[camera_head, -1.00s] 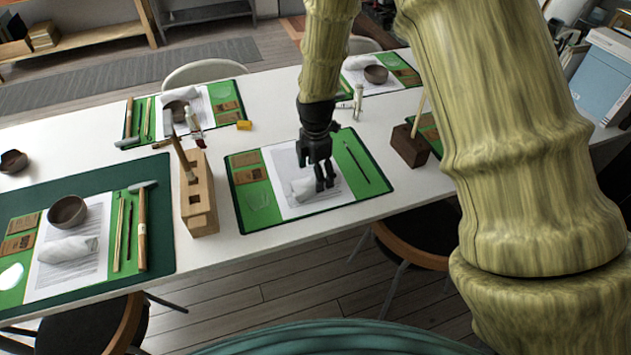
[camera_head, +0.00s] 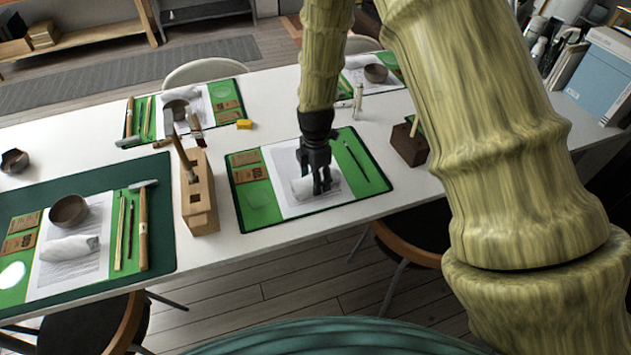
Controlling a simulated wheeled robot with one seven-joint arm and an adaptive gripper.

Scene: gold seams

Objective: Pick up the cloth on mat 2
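A rolled white cloth (camera_head: 302,190) lies on the white sheet in the middle of a green mat (camera_head: 262,214) at the table's near edge. My gripper (camera_head: 319,190) points down at the right part of this cloth. Its dark fingers look spread, with the cloth beneath or between them; I cannot tell whether they touch it. The fingers hide part of the cloth. Another rolled cloth (camera_head: 70,248) lies on the left mat (camera_head: 130,290) below a brown bowl (camera_head: 68,210). I see no mat numbers.
A wooden tool block (camera_head: 200,205) with upright tools stands left of the middle mat. A dark wooden block (camera_head: 408,146) stands to its right. A thin dark tool (camera_head: 355,160) lies on the mat's right side. A yellow piece (camera_head: 243,124) lies behind.

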